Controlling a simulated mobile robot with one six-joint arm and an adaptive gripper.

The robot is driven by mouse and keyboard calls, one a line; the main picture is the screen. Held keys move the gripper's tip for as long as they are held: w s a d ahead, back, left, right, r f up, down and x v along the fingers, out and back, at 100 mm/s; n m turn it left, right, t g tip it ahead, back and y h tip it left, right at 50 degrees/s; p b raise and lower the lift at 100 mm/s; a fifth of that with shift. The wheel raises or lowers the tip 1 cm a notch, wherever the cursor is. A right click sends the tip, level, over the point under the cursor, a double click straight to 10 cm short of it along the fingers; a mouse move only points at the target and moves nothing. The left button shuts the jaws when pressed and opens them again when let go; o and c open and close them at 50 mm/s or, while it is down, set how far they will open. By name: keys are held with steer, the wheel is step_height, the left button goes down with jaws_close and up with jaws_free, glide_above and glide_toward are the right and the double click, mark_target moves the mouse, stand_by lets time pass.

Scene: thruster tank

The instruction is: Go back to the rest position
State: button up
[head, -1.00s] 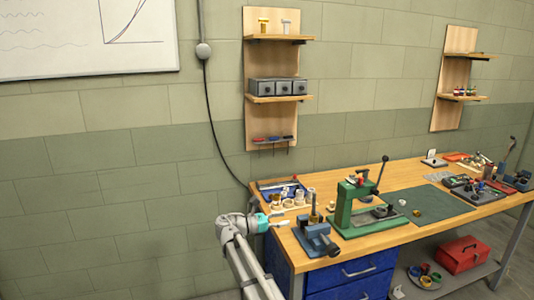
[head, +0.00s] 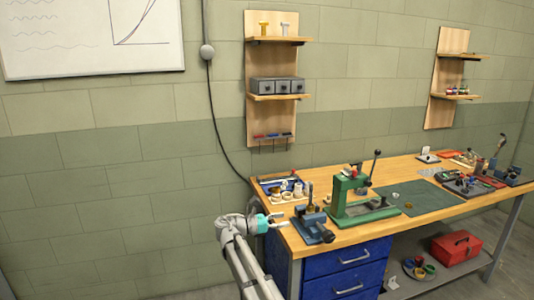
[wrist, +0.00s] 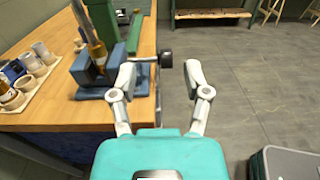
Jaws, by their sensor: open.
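My gripper (wrist: 161,80) is open and empty in the wrist view, its two fingers apart over the bench edge and the floor. In the head view my gripper (head: 281,219) is small, at the left front corner of the workbench (head: 290,238). A blue vise (head: 313,227) stands just right of it on the bench. The vise also shows left of the fingers in the wrist view (wrist: 88,72). Whether a finger touches the vise's handle cannot be told.
A green press (head: 345,200) stands behind the vise. A tray of cylindrical parts (head: 285,189) lies at the bench's back left. A red toolbox (head: 456,247) sits on the lower shelf. Grey floor (wrist: 250,90) is open beside the bench, with a grey case (wrist: 285,163) at lower right.

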steer(key=s+d+f+m+g+y+p, duration=0.35)
steer(key=s+d+f+m+y, duration=0.55)
steer(key=s+d, duration=0.35)
steer(key=s+f+m+g+y+p, duration=0.1)
steer(key=s+f+m+y+p, duration=0.2)
steer(key=s+m+y, duration=0.5)
steer(key=s+m, duration=0.4)
steer(key=s, duration=0.1)
